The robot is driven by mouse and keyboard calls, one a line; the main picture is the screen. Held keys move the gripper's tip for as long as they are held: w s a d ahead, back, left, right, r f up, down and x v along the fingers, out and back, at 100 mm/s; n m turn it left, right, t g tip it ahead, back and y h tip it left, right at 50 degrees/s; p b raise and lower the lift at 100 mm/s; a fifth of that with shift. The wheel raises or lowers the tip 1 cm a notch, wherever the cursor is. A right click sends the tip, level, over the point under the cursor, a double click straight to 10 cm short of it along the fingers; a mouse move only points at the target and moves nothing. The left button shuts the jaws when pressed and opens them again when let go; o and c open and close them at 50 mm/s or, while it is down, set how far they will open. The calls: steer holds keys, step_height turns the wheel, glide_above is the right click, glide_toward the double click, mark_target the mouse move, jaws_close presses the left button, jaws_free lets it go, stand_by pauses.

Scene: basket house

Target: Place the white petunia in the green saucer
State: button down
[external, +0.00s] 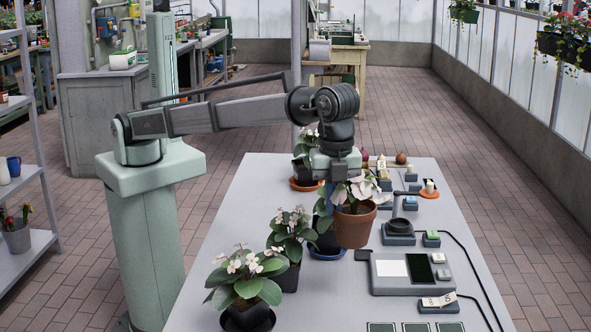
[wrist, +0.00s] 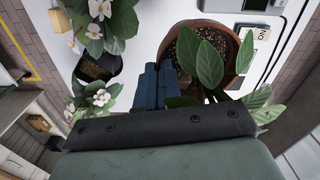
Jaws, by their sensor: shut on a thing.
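My gripper (external: 328,200) is shut on the rim of a terracotta pot (external: 355,228), which it holds near upright above the table. The pot carries a plant with large whitish blooms (external: 350,191), which looks like the white petunia. In the wrist view the blue-grey fingers (wrist: 157,86) meet at the left side of the pot's rim (wrist: 243,55). Dark soil and green leaves (wrist: 207,60) show inside the pot. I cannot make out a green saucer in either view; the arm and plants may hide it.
White-flowered plants in dark pots stand along the table's left side, at the front (external: 247,285) and middle (external: 289,240). A grey device (external: 413,272) with cables occupies the right. Some bare table (external: 330,300) lies in front.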

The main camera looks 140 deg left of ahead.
steer(key=s+a+r+n, duration=0.1)
steer(key=s+a+n, duration=0.2)
steer(key=s+a, duration=1.2)
steer(key=s+a+n, duration=0.2)
steer(key=s+a, duration=0.9)
steer(key=a, duration=0.8)
steer(key=s+a+n, duration=0.2)
steer(key=s+a, duration=0.3)
steer(key=s, duration=0.4)
steer(key=s+a+n, duration=0.1)
steer(key=s+a, duration=0.4)
steer(key=s, duration=0.3)
steer(key=s+a+f+n, duration=0.1)
steer(key=s+a+n, duration=0.25)
steer(key=s, duration=1.65)
step_height(320, 180, down, 15)
steer(key=shift+a, duration=0.25)
steer(key=shift+w+f, duration=0.1)
steer(key=shift+f, duration=0.1)
steer(key=c, duration=1.3)
jaws_free()
